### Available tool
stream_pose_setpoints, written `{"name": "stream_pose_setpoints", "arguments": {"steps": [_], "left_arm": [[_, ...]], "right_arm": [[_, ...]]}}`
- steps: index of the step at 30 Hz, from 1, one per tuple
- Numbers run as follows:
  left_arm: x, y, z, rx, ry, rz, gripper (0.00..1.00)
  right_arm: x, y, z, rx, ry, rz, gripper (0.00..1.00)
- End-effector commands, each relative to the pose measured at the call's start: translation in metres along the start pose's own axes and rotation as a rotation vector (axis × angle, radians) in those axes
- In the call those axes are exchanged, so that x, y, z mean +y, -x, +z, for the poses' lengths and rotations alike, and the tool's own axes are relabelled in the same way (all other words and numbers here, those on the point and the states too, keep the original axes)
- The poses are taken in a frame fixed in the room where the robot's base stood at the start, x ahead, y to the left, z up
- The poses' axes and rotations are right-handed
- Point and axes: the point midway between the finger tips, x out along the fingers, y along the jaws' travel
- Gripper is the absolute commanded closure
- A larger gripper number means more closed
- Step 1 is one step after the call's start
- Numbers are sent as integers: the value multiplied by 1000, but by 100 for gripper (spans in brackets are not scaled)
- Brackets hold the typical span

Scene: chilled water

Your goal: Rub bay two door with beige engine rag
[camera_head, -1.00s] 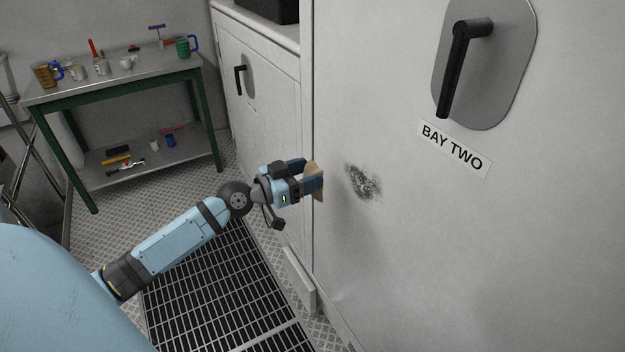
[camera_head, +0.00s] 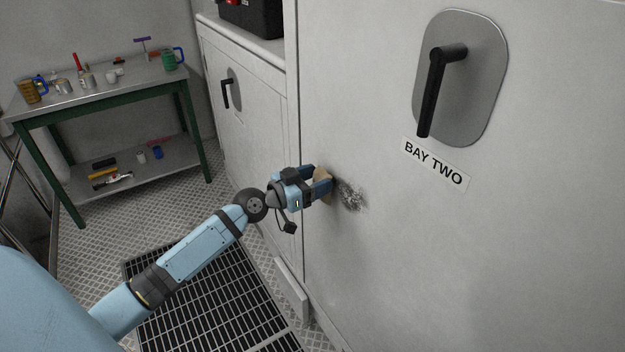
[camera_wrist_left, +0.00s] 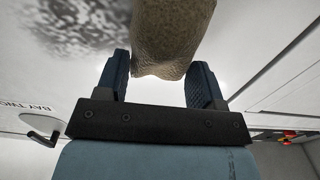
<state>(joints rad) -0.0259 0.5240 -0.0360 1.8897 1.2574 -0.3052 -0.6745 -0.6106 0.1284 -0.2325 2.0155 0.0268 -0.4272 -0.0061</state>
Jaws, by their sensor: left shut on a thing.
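The bay two door (camera_head: 450,250) is a large off-white panel on the right in the head view, with a black handle and a "BAY TWO" label. A dark grey smudge (camera_head: 352,196) marks it; the smudge also shows at the upper left of the left wrist view (camera_wrist_left: 75,25). My left gripper (camera_head: 325,182) is shut on the beige rag (camera_wrist_left: 172,35) and holds it close to the door, just left of the smudge. I cannot tell whether the rag touches the door. In the head view the rag (camera_head: 322,172) is partly hidden by the fingers. My right gripper is out of view.
A green-legged metal table (camera_head: 110,97) with several mugs and tools stands at the back left. A neighbouring lower cabinet (camera_head: 250,110) with a black handle carries a black case (camera_head: 252,17). A floor grating (camera_head: 210,310) lies below my arm.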

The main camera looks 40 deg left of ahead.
Motion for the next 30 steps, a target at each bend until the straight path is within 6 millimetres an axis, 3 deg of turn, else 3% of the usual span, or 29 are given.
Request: {"name": "stream_pose_setpoints", "arguments": {"steps": [30], "left_arm": [[0,-13,0,0,0,0,57]], "right_arm": [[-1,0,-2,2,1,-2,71]]}}
